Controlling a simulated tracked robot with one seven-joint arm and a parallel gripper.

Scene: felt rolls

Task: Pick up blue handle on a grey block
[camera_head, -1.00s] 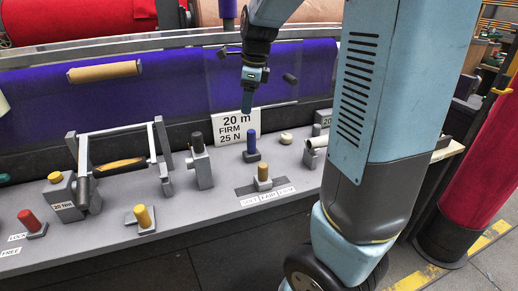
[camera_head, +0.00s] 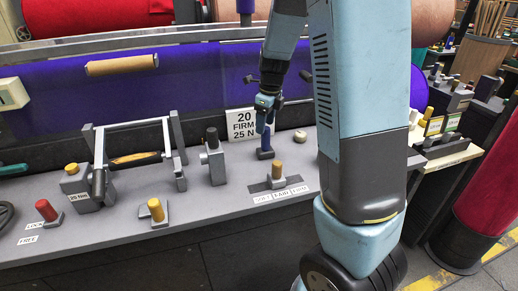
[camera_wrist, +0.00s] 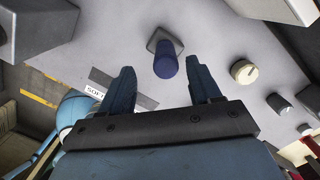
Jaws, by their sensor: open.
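The blue handle (camera_head: 266,138) stands upright on its small grey block (camera_head: 265,154) on the bench, just below the 20 m sign. In the wrist view the blue handle (camera_wrist: 166,62) shows from above, with its grey block (camera_wrist: 160,42) behind it. My gripper (camera_head: 266,124) is directly over the handle in the head view. In the wrist view my gripper (camera_wrist: 160,82) has its two blue fingers spread on either side of the handle, just short of it. The gripper is open and empty. Whether a finger touches the handle I cannot tell.
A tan knob on a slider (camera_head: 276,172) stands in front of the handle. A black-topped grey post (camera_head: 214,160) is to its left and a cream knob (camera_head: 300,137) to its right. The sign (camera_head: 241,123) leans behind. Bare bench lies between them.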

